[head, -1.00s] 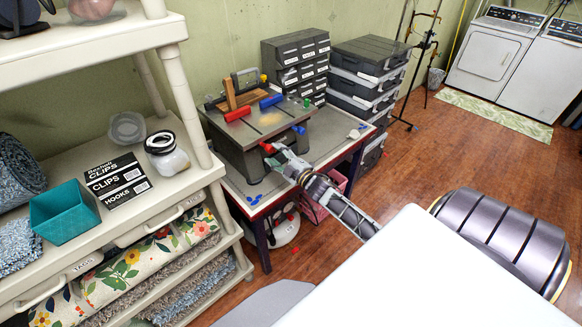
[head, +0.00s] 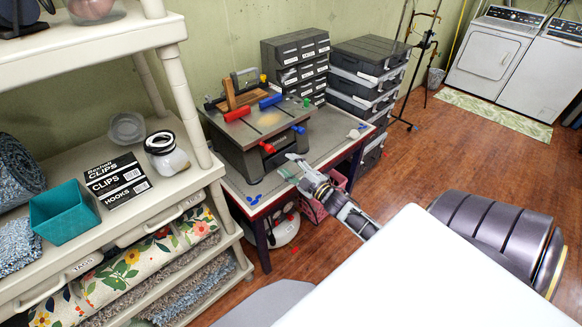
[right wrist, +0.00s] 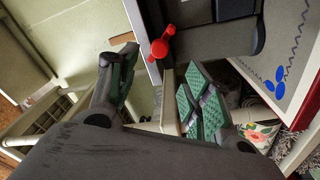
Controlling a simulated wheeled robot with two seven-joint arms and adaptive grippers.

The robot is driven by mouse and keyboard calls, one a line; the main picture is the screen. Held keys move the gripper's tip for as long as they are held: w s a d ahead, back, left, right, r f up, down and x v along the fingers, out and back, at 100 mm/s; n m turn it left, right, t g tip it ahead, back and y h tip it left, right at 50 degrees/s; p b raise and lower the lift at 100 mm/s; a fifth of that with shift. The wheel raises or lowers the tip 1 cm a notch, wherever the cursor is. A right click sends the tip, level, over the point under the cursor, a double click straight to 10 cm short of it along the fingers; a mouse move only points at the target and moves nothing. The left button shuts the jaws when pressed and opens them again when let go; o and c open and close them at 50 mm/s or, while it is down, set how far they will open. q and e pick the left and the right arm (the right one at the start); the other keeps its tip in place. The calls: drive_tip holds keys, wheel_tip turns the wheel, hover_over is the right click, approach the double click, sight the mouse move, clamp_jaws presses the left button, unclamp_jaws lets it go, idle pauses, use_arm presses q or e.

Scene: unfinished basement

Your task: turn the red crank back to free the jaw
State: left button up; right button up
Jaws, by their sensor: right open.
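The red crank (head: 267,147) is on the front side of the grey bench machine (head: 262,128). It also shows in the right wrist view (right wrist: 160,47), a round red knob with a short arm. A red block (head: 237,114) and a blue block (head: 270,101) sit on the machine's top, beside an upright wooden piece (head: 229,96); I cannot tell whether the jaw is tight. My right gripper (head: 287,166) is open and empty, in front of the red crank and apart from it. Its green-padded fingers (right wrist: 160,90) are spread wide. My left gripper is out of view.
A blue crank (head: 298,129) is on the machine to the right of the red one. Small blue parts (head: 254,200) lie on the table's front corner. Drawer units (head: 295,62) and black cases (head: 368,70) stand behind. A loaded shelf (head: 185,180) is close on the left.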

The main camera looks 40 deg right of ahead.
drive_tip(key=shift+s, duration=0.15)
drive_tip(key=shift+c, duration=0.2)
drive_tip(key=c, duration=0.5)
drive_tip(key=shift+w+a+r+m+t+b, duration=0.2)
drive_tip(key=shift+w+m+t+b, duration=0.1)
drive_tip(key=shift+w, duration=0.15)
drive_tip(key=c, duration=0.5)
drive_tip(key=shift+w+a+h, duration=0.1)
drive_tip(key=shift+a+h, duration=0.05)
drive_tip(key=shift+h, duration=0.15)
clamp_jaws()
drive_tip(key=r+m+h, duration=0.1)
drive_tip(key=m, duration=0.7)
drive_tip(key=r+m+h, duration=0.2)
drive_tip(key=m, duration=0.6)
drive_tip(key=w+d+r+m+t+h+b, duration=0.1)
drive_tip(key=r+m+h, duration=0.1)
drive_tip(key=m, duration=0.6)
drive_tip(key=shift+r, duration=0.1)
